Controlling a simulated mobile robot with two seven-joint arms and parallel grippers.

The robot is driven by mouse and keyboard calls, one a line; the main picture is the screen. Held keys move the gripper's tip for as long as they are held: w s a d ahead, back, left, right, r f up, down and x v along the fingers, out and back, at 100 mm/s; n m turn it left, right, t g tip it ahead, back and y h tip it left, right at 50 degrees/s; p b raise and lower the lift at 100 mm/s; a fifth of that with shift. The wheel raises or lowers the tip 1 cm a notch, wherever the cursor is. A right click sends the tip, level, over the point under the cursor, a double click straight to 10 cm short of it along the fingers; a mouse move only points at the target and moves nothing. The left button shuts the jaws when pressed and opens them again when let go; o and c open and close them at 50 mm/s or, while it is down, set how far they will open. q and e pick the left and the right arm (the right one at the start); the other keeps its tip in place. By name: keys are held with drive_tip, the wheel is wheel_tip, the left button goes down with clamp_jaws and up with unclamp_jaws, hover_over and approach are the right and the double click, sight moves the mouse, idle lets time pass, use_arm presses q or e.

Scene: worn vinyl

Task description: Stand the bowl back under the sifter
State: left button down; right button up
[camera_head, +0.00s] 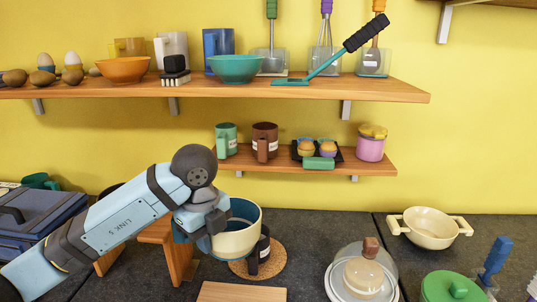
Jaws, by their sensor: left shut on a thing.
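A bowl (238,243), cream outside and dark blue inside, is in my left gripper (212,222) left of the picture's middle. The gripper is shut on its left side, and the bowl is raised with its opening up. The gripper and my forearm hide part of the bowl. I cannot clearly pick out a sifter. A wooden stand (180,262) is just left of and below the bowl, partly behind my arm. My right gripper is not in view.
A dark mug (263,250) stands on a round cork mat (270,266) close beside the bowl. A wooden board (242,292) lies in front. A glass-domed dish (362,275) and a two-handled cream pot (430,229) are to the right. Shelves (300,160) hang behind.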

use_arm(q)
drive_tip(key=s+a+f+n+p, duration=0.3)
drive_tip(key=a+n+p, duration=0.1)
drive_tip(key=n, duration=0.8)
drive_tip(key=s+a+f+n+y+p, duration=0.1)
drive_tip(key=s+a+f+n+p, duration=0.2)
drive_tip(key=n, duration=1)
drive_tip(key=a, duration=0.3)
drive_tip(key=shift+f+n+p, duration=0.2)
drive_tip(key=shift+n+p, duration=0.1)
drive_tip(key=shift+p, duration=0.1)
drive_tip(key=shift+s+f, duration=0.1)
drive_tip(key=shift+f, duration=0.05)
